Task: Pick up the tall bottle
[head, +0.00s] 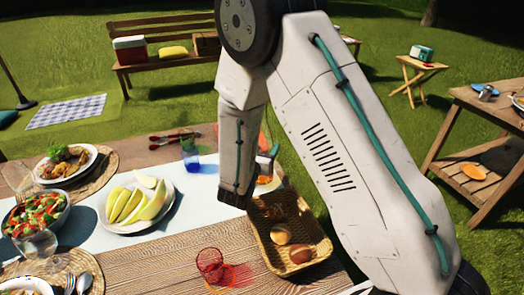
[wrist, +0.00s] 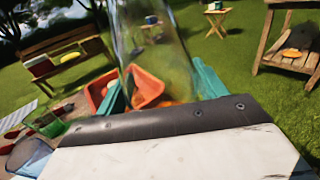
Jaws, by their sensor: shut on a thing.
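The tall bottle (wrist: 155,45) is clear glass and fills the upper middle of the wrist view, close to the camera. Its body stands between the two teal fingers of my gripper (wrist: 160,88), which is shut on it. The orange thing seen through the glass looks bent by it. In the head view my arm hides most of the gripper and the bottle; only a bit of a teal finger shows beside the arm, above the bread basket. I cannot tell whether the bottle's base touches the table.
A wicker basket (head: 316,252) with bread stands just below the arm. A red glass (head: 209,262), a plate of melon slices (head: 163,220), a blue glass (head: 190,160) and a salad bowl (head: 62,222) are to the left. Bare wood (head: 150,265) lies in front.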

